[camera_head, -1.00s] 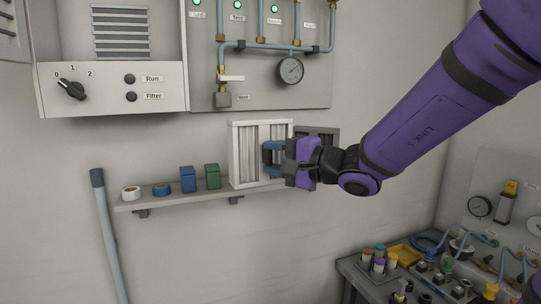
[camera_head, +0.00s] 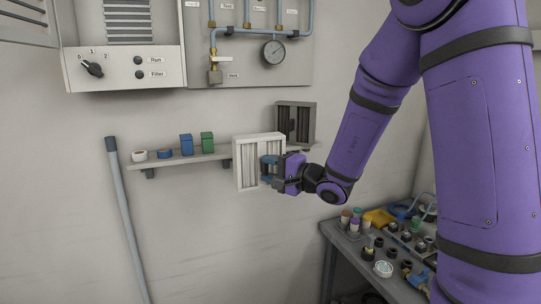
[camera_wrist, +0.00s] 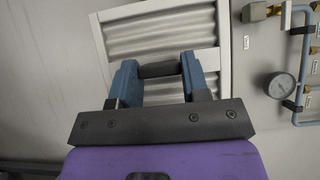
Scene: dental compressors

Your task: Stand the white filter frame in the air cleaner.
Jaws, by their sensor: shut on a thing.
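The white filter frame (camera_head: 244,164), with pleats inside a pale rim, is upright in front of the shelf in the head view. My gripper (camera_head: 268,168) is shut on its dark handle. In the wrist view the blue fingers (camera_wrist: 160,75) close around the dark handle, with the white frame (camera_wrist: 228,50) and its slanted pleats behind. The air cleaner is probably the pale wall unit (camera_head: 112,68) at upper left, with a louvred panel, a knob and buttons marked Run and Filter. The picture cuts off its top.
The wall shelf (camera_head: 210,157) holds a white roll, a blue roll, a blue box (camera_head: 186,145), a green box (camera_head: 207,143) and a dark grey frame (camera_head: 311,124). A pole (camera_head: 125,215) leans below. Pipes and a gauge (camera_head: 274,51) are above. A cluttered bench (camera_head: 340,240) stands at right.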

